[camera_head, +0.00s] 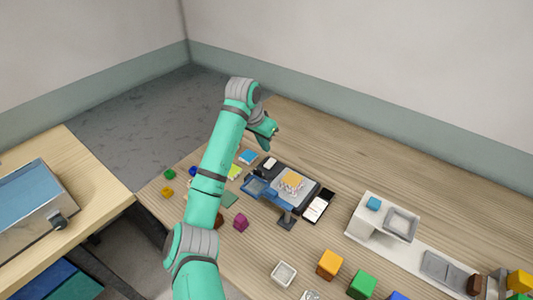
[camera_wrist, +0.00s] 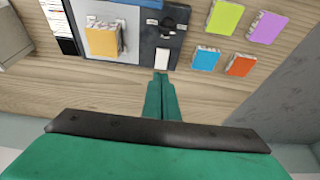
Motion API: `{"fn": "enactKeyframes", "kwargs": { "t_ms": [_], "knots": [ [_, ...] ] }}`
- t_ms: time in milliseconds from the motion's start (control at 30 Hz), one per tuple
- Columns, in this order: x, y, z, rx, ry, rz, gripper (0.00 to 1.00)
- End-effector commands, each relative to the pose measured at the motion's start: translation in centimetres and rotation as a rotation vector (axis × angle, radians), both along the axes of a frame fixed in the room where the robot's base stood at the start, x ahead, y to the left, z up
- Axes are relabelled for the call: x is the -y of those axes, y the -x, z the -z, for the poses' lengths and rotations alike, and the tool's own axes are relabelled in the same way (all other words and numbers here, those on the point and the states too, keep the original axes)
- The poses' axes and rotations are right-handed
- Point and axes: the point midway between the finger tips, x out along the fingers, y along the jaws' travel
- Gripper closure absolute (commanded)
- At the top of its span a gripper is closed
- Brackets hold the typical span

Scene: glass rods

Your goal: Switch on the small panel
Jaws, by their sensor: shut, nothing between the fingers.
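The small panel is a dark device (camera_head: 309,206) with a grey plate and a tan block (camera_head: 291,182) on it, near the middle of the table. In the wrist view its black control strip (camera_wrist: 150,38) carries a round dark knob and a white switch-like piece (camera_wrist: 162,58); this white piece also shows in the head view (camera_head: 269,163). I cannot tell the switch's state. My gripper (camera_wrist: 160,76) is shut and empty, its tips appearing just below the white piece in the wrist view. In the head view my gripper (camera_head: 268,130) is behind the panel's left end; contact cannot be judged.
A blue-framed stand (camera_head: 257,188) is in front of the panel. A black-and-white card (camera_head: 319,206) lies right of it. Coloured pads, including a blue one (camera_wrist: 206,59), lie beside the strip. A white stand (camera_head: 368,222) and several blocks are further right. The back table is clear.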

Motion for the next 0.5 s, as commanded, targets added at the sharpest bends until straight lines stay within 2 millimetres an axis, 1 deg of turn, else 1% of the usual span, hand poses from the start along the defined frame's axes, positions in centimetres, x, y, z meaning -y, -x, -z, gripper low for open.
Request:
{"fn": "enactKeyframes", "kwargs": {
  "t_ms": [33, 200, 333, 500],
  "knots": [
    [-0.3, 0.2, -1.0, 0.004, 0.001, -0.002, 1.0],
    [-0.9, 0.9, -3.4, 0.003, 0.001, -0.002, 1.0],
    [-1.2, 1.3, -4.4, 0.001, 0.0, -0.004, 1.0],
    [-1.3, 1.4, -4.9, 0.002, 0.0, -0.003, 1.0]
  ]
}}
